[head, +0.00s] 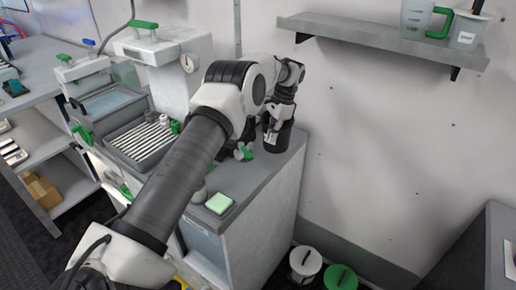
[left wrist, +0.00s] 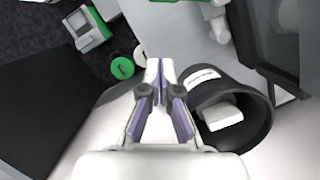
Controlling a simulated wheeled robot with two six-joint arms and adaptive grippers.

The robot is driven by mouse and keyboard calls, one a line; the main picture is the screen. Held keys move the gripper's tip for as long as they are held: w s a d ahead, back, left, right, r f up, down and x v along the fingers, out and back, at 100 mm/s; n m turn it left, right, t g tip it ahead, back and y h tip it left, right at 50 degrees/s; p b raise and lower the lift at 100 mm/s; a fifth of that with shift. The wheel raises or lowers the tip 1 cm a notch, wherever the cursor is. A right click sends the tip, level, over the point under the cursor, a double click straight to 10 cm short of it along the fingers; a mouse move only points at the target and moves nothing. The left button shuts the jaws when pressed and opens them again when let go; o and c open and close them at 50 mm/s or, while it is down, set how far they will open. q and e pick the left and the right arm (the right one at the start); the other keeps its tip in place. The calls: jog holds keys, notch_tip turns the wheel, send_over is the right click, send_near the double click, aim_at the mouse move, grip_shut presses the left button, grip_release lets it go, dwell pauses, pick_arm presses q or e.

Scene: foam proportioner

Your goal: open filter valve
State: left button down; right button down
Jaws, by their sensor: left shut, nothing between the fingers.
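My left gripper (left wrist: 159,72) is shut and empty in the left wrist view, with its fingertips together. In the head view the left arm reaches across the machine, and the gripper (head: 270,134) is small and partly hidden beside a dark cylinder (head: 280,140). The cylinder also shows in the left wrist view (left wrist: 248,128), just right of the fingers. A small green valve handle (head: 244,152) is on the counter left of the cylinder, apart from the gripper. I cannot tell for sure that it is the filter valve. My right gripper is in neither view.
A pale green block (head: 219,204) lies on the counter. A tank with a ribbed grate (head: 148,140) is to the left. A wall shelf (head: 385,38) holds two containers at upper right. A white-lidded bin (head: 306,262) and a green-lidded bin (head: 340,278) stand on the floor.

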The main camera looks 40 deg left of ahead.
aim_at(245, 151)
pick_arm(q)
jog(key=x, duration=0.3)
jog(key=shift+s+a+f+p, duration=0.15)
jog(key=shift+s+f+p, duration=0.05)
jog(key=shift+f+p, duration=0.2)
jog(key=s, duration=0.1)
jog(key=s+a+p, duration=0.1)
jog(key=s, duration=0.1)
jog(key=shift+a, duration=0.1)
jog(key=shift+s+a+f+p, duration=0.1)
jog(key=shift+s+a+p, duration=0.05)
jog(key=shift+s+p, duration=0.2)
jog(key=shift+w+f, duration=0.1)
